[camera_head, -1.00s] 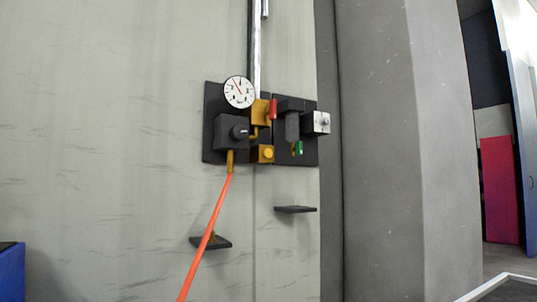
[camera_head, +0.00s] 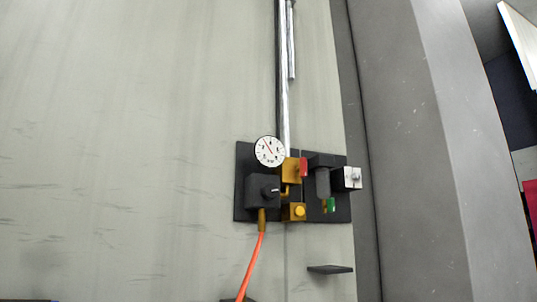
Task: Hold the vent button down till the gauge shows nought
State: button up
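The round white gauge (camera_head: 270,151) is at the top left of a dark panel (camera_head: 243,180) on the wall. Its dark needle points up and to the left; the numbers are too small to read. A round yellow button (camera_head: 299,211) sits on a yellow block at the panel's lower middle, and nothing touches it. I cannot tell from its look alone whether it is the vent button. My gripper is not in view.
A black knob block (camera_head: 260,190) is under the gauge, with an orange hose (camera_head: 250,265) below. Red (camera_head: 304,167) and green (camera_head: 331,205) handles and a silver block (camera_head: 346,178) are to the right. A small dark shelf (camera_head: 330,269) juts out below. A grey pillar (camera_head: 410,150) stands right.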

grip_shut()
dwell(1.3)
